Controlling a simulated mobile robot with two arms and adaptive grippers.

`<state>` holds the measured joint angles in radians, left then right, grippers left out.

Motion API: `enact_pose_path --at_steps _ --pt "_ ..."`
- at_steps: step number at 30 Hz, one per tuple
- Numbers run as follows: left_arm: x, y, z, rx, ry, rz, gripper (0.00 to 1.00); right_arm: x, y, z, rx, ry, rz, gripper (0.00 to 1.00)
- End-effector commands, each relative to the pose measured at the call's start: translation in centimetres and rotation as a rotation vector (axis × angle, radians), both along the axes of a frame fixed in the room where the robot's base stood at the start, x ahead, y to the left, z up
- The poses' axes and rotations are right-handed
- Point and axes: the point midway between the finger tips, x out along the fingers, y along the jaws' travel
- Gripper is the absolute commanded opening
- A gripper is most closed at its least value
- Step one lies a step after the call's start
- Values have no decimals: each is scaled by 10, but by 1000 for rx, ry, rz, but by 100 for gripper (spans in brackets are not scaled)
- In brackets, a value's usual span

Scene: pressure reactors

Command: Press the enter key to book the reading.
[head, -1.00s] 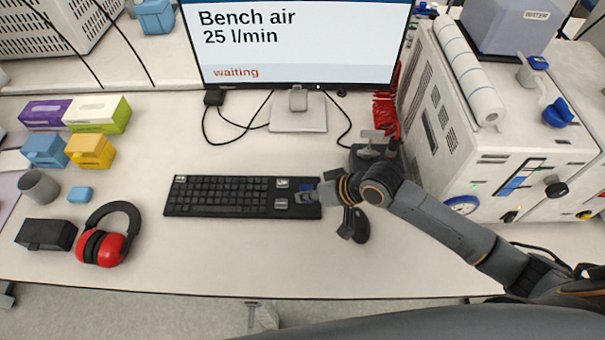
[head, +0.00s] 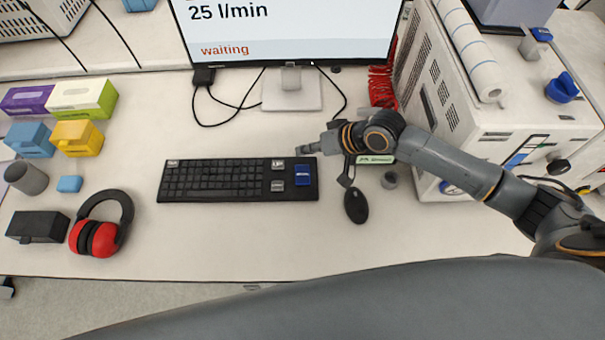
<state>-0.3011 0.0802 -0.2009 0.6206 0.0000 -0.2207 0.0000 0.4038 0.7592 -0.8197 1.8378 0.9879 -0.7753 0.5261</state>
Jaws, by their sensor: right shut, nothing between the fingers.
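A black keyboard (head: 215,181) lies flat on the bench. Its blue key (head: 303,174), the only blue one, is at the right end and fully in sight; its small label is too blurred to read. Two grey keys are just left of it, the upper grey key (head: 277,164) and the lower grey key (head: 278,187). My right gripper (head: 303,149) is shut and empty. Its tips point left and show just beyond the keyboard's far edge, behind the blue key and apart from it in the picture. The monitor (head: 300,50) reads "25 l/min" and "waiting". My left gripper is not in view.
A black mouse (head: 356,205) lies right of the keyboard, below my right wrist. A red coiled hose (head: 381,87) and a white instrument box (head: 470,130) stand at the right. Red ear defenders (head: 95,238) lie at the left. The bench in front of the keyboard is clear.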

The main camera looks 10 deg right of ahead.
Motion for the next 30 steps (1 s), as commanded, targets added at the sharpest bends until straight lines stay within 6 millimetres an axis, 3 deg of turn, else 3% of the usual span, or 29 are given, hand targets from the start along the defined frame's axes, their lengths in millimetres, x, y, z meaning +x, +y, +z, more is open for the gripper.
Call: enact_pose_path --at_steps 13,20,30 --pt "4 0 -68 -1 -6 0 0 0 0 -62 -2 0 1 0" --pt "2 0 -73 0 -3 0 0 0 0 -78 -1 1 0 0" --pt "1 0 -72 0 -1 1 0 0 0 -79 -1 1 0 0"
